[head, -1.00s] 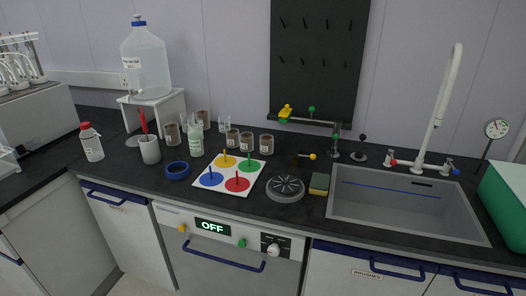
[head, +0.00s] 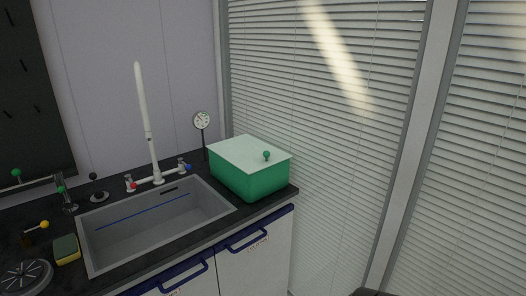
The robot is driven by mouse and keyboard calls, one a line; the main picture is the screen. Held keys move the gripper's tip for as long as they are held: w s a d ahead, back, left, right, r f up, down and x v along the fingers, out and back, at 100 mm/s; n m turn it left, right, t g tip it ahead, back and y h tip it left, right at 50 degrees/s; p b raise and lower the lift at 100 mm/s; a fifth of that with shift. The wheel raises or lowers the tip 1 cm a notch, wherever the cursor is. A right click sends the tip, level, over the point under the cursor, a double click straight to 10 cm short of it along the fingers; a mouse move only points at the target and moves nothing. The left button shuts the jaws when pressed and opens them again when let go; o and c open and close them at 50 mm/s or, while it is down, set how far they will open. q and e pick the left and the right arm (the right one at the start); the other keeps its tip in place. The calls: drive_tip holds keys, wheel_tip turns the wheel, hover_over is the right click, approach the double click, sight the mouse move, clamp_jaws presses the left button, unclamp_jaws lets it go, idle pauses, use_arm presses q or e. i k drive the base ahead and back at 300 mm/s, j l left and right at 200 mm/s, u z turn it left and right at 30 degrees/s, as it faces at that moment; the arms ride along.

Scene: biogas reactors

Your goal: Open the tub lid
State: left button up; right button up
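A green tub (head: 262,182) stands on the right end of the dark counter, to the right of the sink. Its pale, flat lid (head: 245,152) lies on top and covers it. A green ball knob (head: 266,155) sticks up from the lid near its front right edge. Neither of my grippers shows in the head view.
The sink (head: 150,222) with a tall white tap (head: 147,130) is left of the tub. A round dial gauge (head: 202,121) on a stand is behind the tub's left side. A sponge (head: 66,249) lies left of the sink. A window with blinds (head: 320,130) closes the right side.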

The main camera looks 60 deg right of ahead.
sight(251, 155)
drive_tip(key=z, duration=1.6)
